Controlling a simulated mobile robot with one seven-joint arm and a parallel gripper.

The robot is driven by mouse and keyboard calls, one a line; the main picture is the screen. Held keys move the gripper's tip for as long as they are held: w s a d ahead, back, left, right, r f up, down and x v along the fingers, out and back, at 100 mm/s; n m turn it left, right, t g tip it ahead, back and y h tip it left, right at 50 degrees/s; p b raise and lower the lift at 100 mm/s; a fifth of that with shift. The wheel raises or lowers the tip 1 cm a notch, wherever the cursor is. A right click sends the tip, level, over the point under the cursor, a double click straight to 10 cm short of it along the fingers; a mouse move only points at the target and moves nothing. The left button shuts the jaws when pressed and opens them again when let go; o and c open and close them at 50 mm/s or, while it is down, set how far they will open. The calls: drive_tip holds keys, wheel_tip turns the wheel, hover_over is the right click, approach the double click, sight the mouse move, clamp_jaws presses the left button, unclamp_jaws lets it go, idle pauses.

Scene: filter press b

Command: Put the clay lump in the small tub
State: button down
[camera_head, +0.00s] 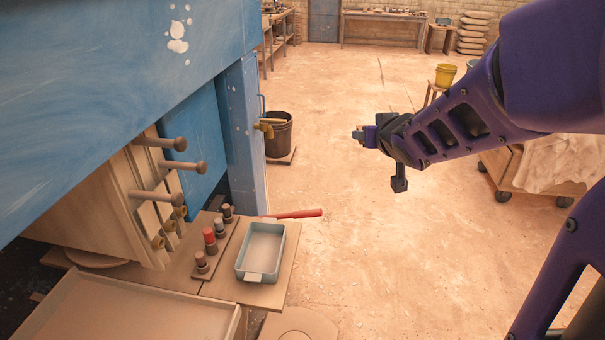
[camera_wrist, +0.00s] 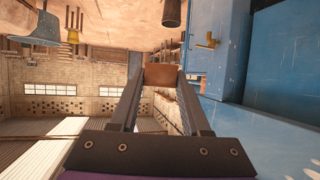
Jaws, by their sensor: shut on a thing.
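My gripper (camera_head: 366,135) is in the air over the open floor, right of the blue press, pointing left. In the wrist view its two fingers are shut on a brown clay lump (camera_wrist: 161,75), held between the fingertips. In the head view the lump is very small at the finger ends. A small blue-grey rectangular tub (camera_head: 285,261) stands on a wooden shelf at the lower middle, below and left of my gripper and well apart from it. The tub is open and its visible inside looks empty.
A dark bucket (camera_head: 279,138) stands under a brass tap. The middle floor is clear.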

drive_tip(key=shift+w+a+r, duration=0.1)
drive_tip(key=shift+a, duration=0.35)
drive_tip(key=shift+w+a+r, duration=0.1)
drive_tip(key=shift+a, duration=0.3)
drive_tip(key=a+f+b, duration=0.1)
drive_tip(key=a, duration=0.7)
drive_tip(key=m+h+b, duration=0.2)
drive_tip(key=h+b, duration=0.1)
drive_tip(key=b, duration=0.1)
hover_over(264, 253)
wheel_tip(264, 253, down, 30)
drive_tip(key=shift+f, duration=0.25)
drive_tip(key=shift+f+b, duration=0.55)
drive_tip(key=shift+f, duration=1.8)
drive_tip(key=shift+m, duration=0.3)
drive_tip(key=shift+f, duration=0.1)
